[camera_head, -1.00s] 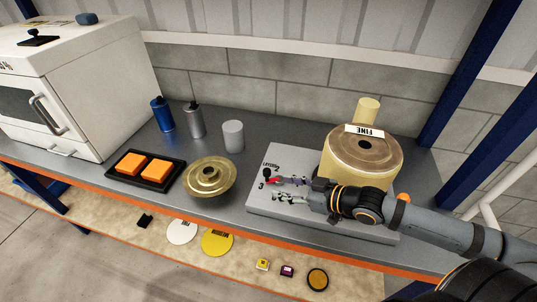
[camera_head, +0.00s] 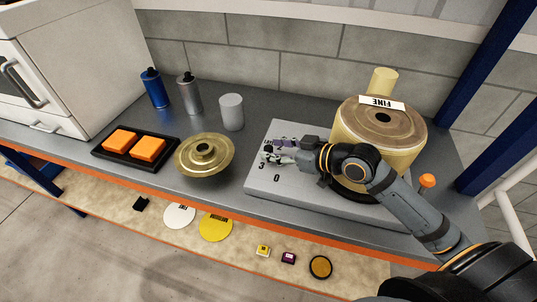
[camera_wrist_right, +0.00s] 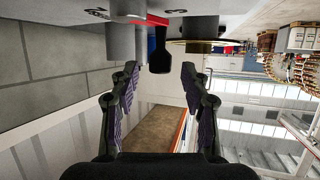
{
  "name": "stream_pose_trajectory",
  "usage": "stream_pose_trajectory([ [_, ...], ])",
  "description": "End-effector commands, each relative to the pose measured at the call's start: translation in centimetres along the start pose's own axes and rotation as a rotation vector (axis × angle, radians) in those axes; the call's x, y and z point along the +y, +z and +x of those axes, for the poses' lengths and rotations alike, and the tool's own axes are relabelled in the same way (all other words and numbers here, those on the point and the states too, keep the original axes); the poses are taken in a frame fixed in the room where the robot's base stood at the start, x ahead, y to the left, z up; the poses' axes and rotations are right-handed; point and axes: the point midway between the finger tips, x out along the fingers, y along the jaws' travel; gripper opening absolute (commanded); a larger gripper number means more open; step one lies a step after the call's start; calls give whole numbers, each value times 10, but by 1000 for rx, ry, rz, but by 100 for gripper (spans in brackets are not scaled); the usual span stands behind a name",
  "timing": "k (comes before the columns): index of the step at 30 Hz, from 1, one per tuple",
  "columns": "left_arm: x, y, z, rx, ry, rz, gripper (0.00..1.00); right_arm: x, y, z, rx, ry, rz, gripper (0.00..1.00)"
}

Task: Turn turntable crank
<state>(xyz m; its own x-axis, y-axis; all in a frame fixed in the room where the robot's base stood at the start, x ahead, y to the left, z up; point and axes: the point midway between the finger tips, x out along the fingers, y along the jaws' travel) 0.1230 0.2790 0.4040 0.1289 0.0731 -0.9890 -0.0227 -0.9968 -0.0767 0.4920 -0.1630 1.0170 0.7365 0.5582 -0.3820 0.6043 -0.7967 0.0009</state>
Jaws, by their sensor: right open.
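The turntable is a cream drum (camera_head: 360,140) labelled FINE with a brown disc top. It stands on a grey base plate (camera_head: 300,195) marked with numbers. In the right wrist view, a black crank handle (camera_wrist_right: 160,55) hangs from a red arm (camera_wrist_right: 157,20), between and just beyond my fingertips. My right gripper (camera_head: 270,153) is open over the left part of the plate, and its fingers also show in the wrist view (camera_wrist_right: 160,75). In the head view my gripper hides most of the crank. I cannot tell whether a finger touches the handle. My left gripper is not in view.
A brass spool (camera_head: 188,165), a grey cylinder (camera_head: 232,115), a black tray (camera_head: 110,158) with two orange blocks, and blue (camera_head: 155,90) and grey (camera_head: 190,97) bottles stand left of the plate. An orange knob (camera_head: 427,181) is at the right. The wall is close behind.

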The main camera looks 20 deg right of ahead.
Motion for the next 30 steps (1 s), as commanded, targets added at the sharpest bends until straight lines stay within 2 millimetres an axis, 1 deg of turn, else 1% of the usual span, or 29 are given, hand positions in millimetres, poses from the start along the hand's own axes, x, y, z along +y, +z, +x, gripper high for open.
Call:
stream_pose_trajectory([
  [1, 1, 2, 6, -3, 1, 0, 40, -1, 0, 5, 9, -4, 4, 46],
  [9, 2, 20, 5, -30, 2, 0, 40, 1, -1, 22, 4, 2, 2, 46],
  [14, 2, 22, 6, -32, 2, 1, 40, -1, 0, 26, 0, -2, 1, 46],
  [21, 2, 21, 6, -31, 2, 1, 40, -1, 0, 27, -1, -2, 0, 46],
  [22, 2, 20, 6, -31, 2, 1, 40, -1, 0, 27, -1, -2, 0, 45],
  [23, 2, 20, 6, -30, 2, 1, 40, -1, 0, 27, -1, -2, 0, 41],
  [30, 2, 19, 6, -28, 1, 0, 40, -1, 0, 27, -1, -1, 0, 8],
])
